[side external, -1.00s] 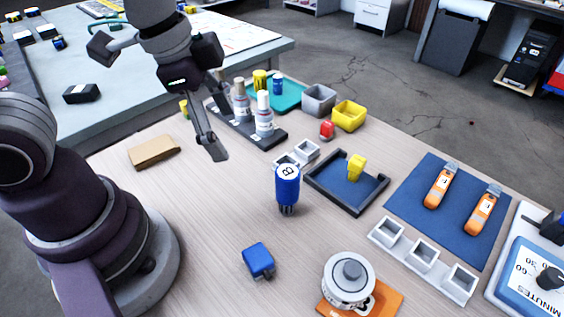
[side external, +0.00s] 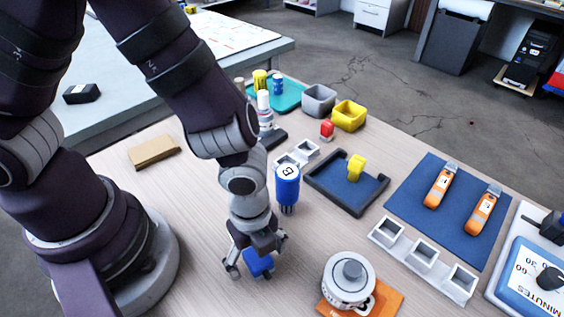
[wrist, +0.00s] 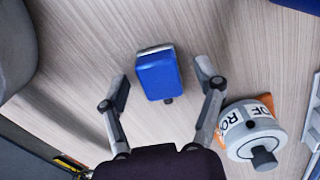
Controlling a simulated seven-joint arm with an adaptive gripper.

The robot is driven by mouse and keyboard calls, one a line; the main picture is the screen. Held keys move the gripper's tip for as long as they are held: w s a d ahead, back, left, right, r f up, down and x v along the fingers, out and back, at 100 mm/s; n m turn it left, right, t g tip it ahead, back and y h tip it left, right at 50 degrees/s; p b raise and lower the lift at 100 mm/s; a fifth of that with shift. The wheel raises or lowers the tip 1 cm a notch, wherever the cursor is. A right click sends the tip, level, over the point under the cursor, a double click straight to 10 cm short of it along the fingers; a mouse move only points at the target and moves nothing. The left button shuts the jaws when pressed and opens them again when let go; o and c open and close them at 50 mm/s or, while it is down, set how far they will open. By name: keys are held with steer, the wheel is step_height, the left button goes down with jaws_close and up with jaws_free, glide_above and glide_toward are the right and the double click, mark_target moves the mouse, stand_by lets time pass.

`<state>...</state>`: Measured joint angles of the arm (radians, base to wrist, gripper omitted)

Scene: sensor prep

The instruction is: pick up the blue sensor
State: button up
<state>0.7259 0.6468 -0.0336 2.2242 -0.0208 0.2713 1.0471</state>
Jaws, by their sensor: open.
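The blue sensor (side external: 259,265) is a small blue block with a short dark stub, lying on the wooden table in front of my base. In the side view my gripper (side external: 256,254) points down over it and hides its upper part. In the wrist view the blue sensor (wrist: 157,75) shows between the two fingertips of my gripper (wrist: 164,82), with a gap on each side. The gripper is open and holds nothing. I cannot tell how far the fingertips are above the table.
A white round timer-like device (side external: 349,279) on an orange base stands close on the right. A blue cylinder marked B (side external: 287,183) stands behind. A dark tray (side external: 319,197) holds a yellow sensor (side external: 356,168). Empty white holders (side external: 422,258) stand further right. Table left of the sensor is clear.

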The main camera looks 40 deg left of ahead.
steer(key=shift+f, duration=0.1)
steer(key=shift+c, duration=0.4)
jaws_close()
